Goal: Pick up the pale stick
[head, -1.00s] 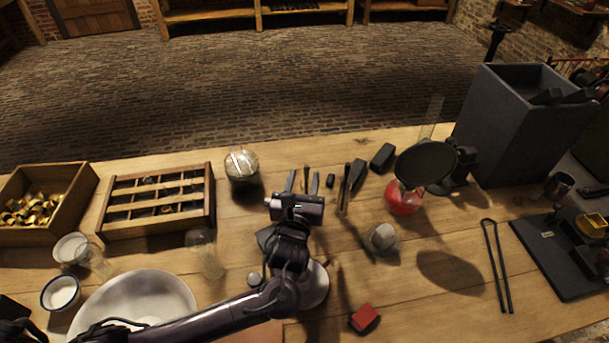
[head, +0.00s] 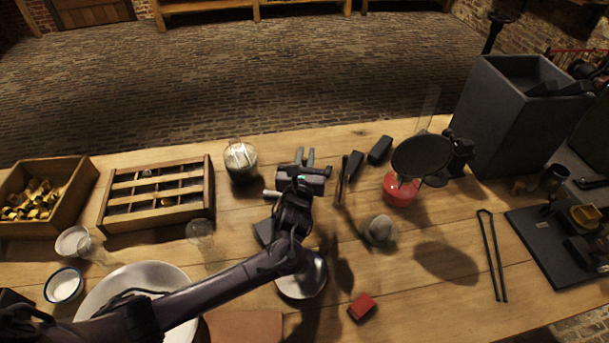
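A short pale stick (head: 271,194) seems to lie on the table just left of my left gripper. Its right end runs close to the arm, and I cannot tell whether more of it is hidden. My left gripper (head: 305,158) points away over the table beyond the stick. Its two fingers show with a narrow gap between them. Whether anything is between them is too dark to tell.
A glass jar (head: 241,162) stands left of the gripper, beside a divided wooden tray (head: 160,193). Dark sticks (head: 348,170) and a dark block (head: 380,150) lie to the right. A red flask (head: 400,190) stands under a dark disc (head: 421,155). A red block (head: 361,306) lies in front.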

